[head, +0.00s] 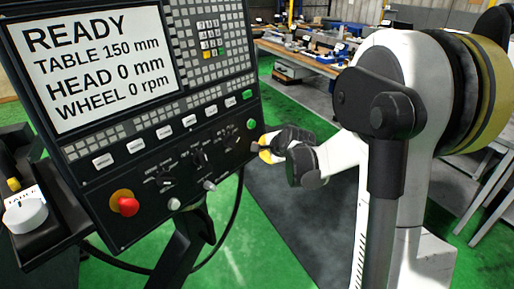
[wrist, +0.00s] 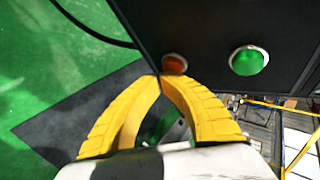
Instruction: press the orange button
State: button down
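The orange button (wrist: 175,63) is a round orange-red cap near the panel's edge in the wrist view, left of a lit green button (wrist: 248,61). My gripper (wrist: 160,77) has its yellow fingers brought together at the tips, with nothing between them. The tips lie just below and left of the orange button in that view; whether they touch it cannot be told. In the head view my gripper (head: 261,148) is at the right edge of the black control panel (head: 115,170), below the green button (head: 251,123). The orange button cannot be made out there.
The panel also carries a red emergency stop (head: 127,205) on a yellow ring, several knobs and white keys, and a screen (head: 94,66) reading READY. A black cable (head: 232,225) hangs below it. Workbenches (head: 300,58) stand behind. Green floor lies open beneath.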

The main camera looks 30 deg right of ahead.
jog(key=shift+w+a, duration=0.15)
jog(key=shift+w, duration=0.15)
jog(key=shift+s, duration=0.1)
dwell(0.5)
jog(key=shift+s+d+r, duration=0.1)
jog(key=shift+s+d, duration=0.2)
jog(key=shift+s, duration=0.35)
jog(key=shift+s, duration=0.1)
jog(key=s, duration=0.1)
jog(key=s+d, duration=0.1)
jog(key=s, duration=0.1)
jog(key=s+d+r, duration=0.1)
jog(key=shift+s+p, duration=0.15)
jog(key=shift+p, duration=0.15)
dwell(0.6)
